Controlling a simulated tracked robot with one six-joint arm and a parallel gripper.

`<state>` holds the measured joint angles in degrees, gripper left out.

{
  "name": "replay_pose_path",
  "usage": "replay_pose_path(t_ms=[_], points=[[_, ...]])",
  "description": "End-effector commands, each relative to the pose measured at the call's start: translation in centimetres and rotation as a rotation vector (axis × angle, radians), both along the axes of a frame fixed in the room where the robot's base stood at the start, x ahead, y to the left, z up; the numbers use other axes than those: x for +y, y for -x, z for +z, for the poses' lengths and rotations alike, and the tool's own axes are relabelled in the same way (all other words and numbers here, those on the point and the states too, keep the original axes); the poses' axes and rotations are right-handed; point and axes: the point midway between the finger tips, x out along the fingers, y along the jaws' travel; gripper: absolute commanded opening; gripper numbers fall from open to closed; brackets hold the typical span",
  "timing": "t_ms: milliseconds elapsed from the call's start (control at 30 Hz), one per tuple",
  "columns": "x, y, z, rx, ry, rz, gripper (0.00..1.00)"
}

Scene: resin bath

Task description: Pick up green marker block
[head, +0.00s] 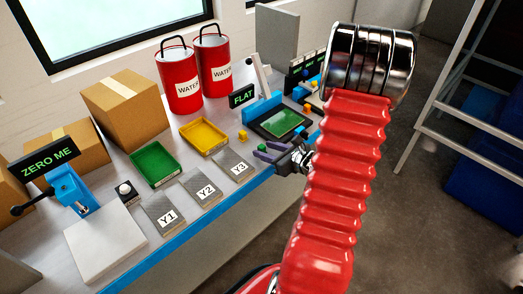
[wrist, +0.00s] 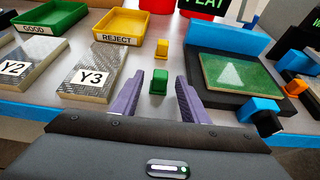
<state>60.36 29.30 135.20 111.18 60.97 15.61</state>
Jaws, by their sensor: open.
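The green marker block (wrist: 159,82) stands on the bench in the wrist view, just beyond and between my gripper's fingertips. My gripper (wrist: 155,84) has two purple fingers spread apart, with nothing held between them. In the head view my gripper (head: 270,151) is at the front edge of the bench, below the yellow block (head: 243,136). A small green spot (head: 262,147) near the fingers there appears to be the green block. The yellow block also stands behind the green one in the wrist view (wrist: 162,49).
Plate Y3 (wrist: 91,76) lies left of my gripper. A blue-framed station with a green panel (wrist: 240,80) and an orange block (wrist: 296,86) is at right. The yellow REJECT tray (wrist: 123,27) and green GOOD tray (wrist: 50,19) lie behind. Red WATER cans (head: 180,78) stand farther back.

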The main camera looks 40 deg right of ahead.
Motion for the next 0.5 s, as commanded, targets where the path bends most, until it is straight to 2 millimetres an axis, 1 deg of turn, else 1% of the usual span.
replay_pose_path(t_ms=[100, 200, 500], points=[[0.2, -1.4, -0.6, 0.000, -0.001, 0.003, 0.41], [0.1, -2.0, -0.8, 0.000, 0.000, 0.001, 0.41], [0.1, -2.1, -0.9, -0.001, -0.001, -0.001, 0.41]])
